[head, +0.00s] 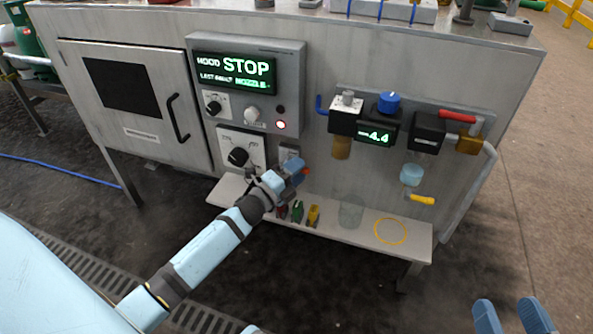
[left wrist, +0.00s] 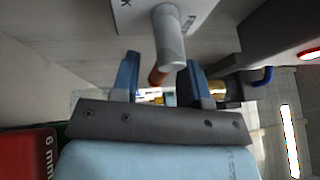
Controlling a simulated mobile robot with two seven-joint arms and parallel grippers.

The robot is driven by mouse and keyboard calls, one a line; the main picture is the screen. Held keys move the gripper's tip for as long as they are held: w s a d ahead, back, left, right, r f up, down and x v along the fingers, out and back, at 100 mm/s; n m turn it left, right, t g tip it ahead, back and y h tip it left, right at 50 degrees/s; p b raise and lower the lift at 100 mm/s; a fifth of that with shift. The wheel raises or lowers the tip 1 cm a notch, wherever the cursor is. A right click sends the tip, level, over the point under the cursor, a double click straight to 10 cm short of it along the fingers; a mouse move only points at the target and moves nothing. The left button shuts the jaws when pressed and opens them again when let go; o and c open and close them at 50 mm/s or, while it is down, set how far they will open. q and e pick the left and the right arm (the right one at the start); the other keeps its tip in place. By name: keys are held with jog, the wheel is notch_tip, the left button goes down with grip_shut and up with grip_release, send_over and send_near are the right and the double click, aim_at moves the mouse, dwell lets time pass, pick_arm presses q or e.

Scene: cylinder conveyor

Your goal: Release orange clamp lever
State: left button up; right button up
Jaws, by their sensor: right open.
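The orange clamp lever shows as a small orange-red tip (head: 305,171) beside my left gripper in the head view. In the left wrist view its orange part (left wrist: 157,77) lies between the two fingers, partly behind a grey cylindrical post (left wrist: 169,42). My left gripper (head: 284,176) is at the cabinet front below the control panel. Its blue fingers (left wrist: 162,78) stand apart, with gaps beside the orange part, so it is open. My right gripper (head: 512,317) is open and empty at the bottom right, far from the lever; only its fingertips show.
A control panel (head: 293,60) reading STOP is above my left gripper. A shelf (head: 408,240) below carries red, green and yellow small items (head: 297,211), a clear cup (head: 351,213) and a yellow ring (head: 377,237). Valves and a gauge reading 4.4 (head: 375,137) are to the right.

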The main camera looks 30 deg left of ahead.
pick_arm(q)
jog(key=p+v, duration=0.3)
jog(key=v, duration=1)
jog(key=shift+s+p, duration=0.3)
jog(key=shift+s, duration=0.1)
pick_arm(e)
jog(key=shift+s+a+f+m+g+h, duration=0.2)
jog(key=shift+s+a+m+g, duration=0.1)
jog(key=shift+s+m, duration=0.25)
jog(key=shift+s+a+f+m+g+h, duration=0.1)
jog(key=shift+s+a+f+m+g, duration=0.15)
jog(key=shift+s+m, duration=0.3)
pick_arm(q)
jog(key=shift+a+f, duration=0.1)
jog(key=shift+f, duration=0.05)
pick_arm(e)
jog(key=shift+w+r, duration=0.1)
jog(key=shift+r, duration=0.25)
